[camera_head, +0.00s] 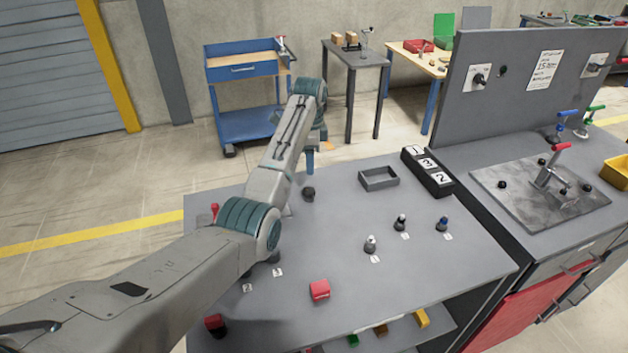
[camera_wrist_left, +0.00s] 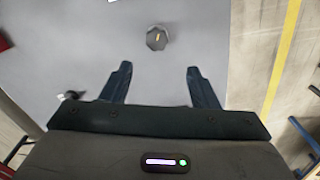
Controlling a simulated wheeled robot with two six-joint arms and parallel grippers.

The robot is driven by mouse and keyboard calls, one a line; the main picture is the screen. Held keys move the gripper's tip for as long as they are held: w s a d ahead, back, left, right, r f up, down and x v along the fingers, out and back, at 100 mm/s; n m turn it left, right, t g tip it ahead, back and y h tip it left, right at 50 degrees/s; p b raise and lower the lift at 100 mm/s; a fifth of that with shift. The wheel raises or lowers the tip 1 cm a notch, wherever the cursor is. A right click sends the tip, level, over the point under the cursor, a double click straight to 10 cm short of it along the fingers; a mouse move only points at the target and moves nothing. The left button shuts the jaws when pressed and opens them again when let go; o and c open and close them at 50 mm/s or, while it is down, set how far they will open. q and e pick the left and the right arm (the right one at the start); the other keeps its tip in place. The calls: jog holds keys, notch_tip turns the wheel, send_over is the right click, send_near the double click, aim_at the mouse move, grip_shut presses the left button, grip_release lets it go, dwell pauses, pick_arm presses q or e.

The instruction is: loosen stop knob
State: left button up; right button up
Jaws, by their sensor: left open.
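A dark round knob (camera_head: 308,194) stands on the grey table near its far left edge. The left wrist view shows this knob (camera_wrist_left: 157,38) from above, with a small orange mark on its top. My left gripper (camera_head: 310,165) points down just above and beyond the knob. In the left wrist view my left gripper (camera_wrist_left: 158,70) is open, with nothing between its two fingers. The knob lies ahead of the fingertips, apart from them. My right gripper is not in view.
A grey tray (camera_head: 379,178) and a black block with number cards (camera_head: 428,171) stand at the table's back right. Several small labelled knobs stand mid-right. A red block (camera_head: 319,290) lies near the front. My left arm hides part of the table's left side.

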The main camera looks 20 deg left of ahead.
aim_at(309, 190)
pick_arm(q)
jog(key=f, duration=0.3)
jog(key=f+p, duration=0.1)
jog(key=f, duration=0.2)
jog(key=f+p, duration=0.1)
jog(key=f, duration=0.2)
jog(key=shift+s+f, duration=0.1)
jog(key=shift+s, duration=0.15)
jog(key=shift+s+a+f+p, duration=0.15)
jog(key=shift+f+p, duration=0.15)
jog(key=shift+f, duration=0.2)
jog(key=c, duration=1)
